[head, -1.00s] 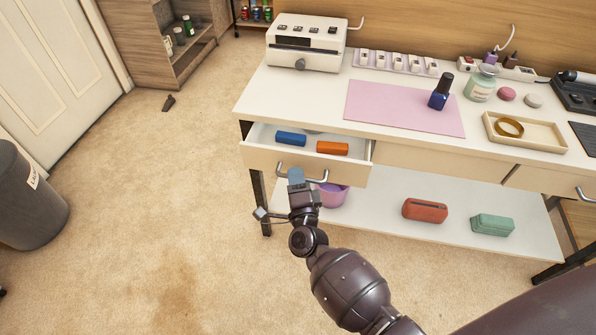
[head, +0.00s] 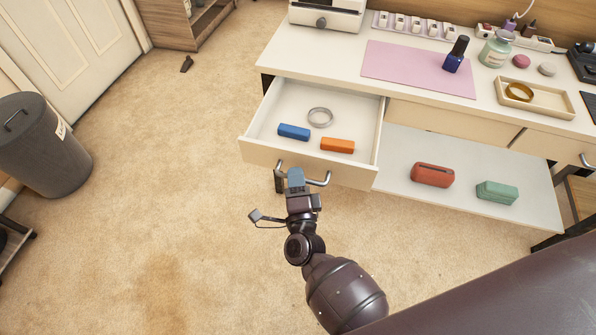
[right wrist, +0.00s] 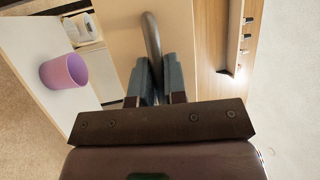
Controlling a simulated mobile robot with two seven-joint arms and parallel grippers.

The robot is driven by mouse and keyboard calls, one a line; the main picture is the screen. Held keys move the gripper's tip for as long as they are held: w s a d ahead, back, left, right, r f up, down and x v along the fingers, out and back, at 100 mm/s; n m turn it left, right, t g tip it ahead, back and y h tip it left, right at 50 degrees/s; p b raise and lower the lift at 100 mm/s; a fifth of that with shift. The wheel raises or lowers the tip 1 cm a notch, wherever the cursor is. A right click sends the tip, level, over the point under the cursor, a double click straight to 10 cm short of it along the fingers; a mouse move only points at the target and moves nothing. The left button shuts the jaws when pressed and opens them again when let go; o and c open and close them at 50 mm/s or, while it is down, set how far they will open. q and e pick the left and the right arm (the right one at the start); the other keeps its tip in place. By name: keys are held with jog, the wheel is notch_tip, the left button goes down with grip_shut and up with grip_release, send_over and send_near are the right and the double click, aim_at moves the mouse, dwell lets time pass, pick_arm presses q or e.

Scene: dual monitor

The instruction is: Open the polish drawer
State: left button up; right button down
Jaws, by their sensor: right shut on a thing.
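The drawer (head: 308,165) at the left end of the desk is pulled well out, with its inside in view. A blue block (head: 294,132), an orange block (head: 337,145) and a silver ring (head: 320,117) lie in it. My right gripper (head: 296,178) is at the drawer's front, shut on the metal bar handle (head: 318,183). In the right wrist view, the fingers close on the handle (right wrist: 152,40) from both sides. My left gripper is not in view.
The desk top holds a pink mat (head: 418,70) with a blue polish bottle (head: 456,54), and a tray (head: 560,103). A lower shelf carries a red case (head: 432,174) and a green case (head: 497,192). A bin (head: 40,145) stands left on open carpet.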

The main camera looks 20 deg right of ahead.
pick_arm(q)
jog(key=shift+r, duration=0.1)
pick_arm(e)
jog(key=shift+a, duration=0.1)
jog(key=c, duration=1.2)
grip_release()
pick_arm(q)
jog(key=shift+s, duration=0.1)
pick_arm(e)
jog(key=shift+s, duration=0.2)
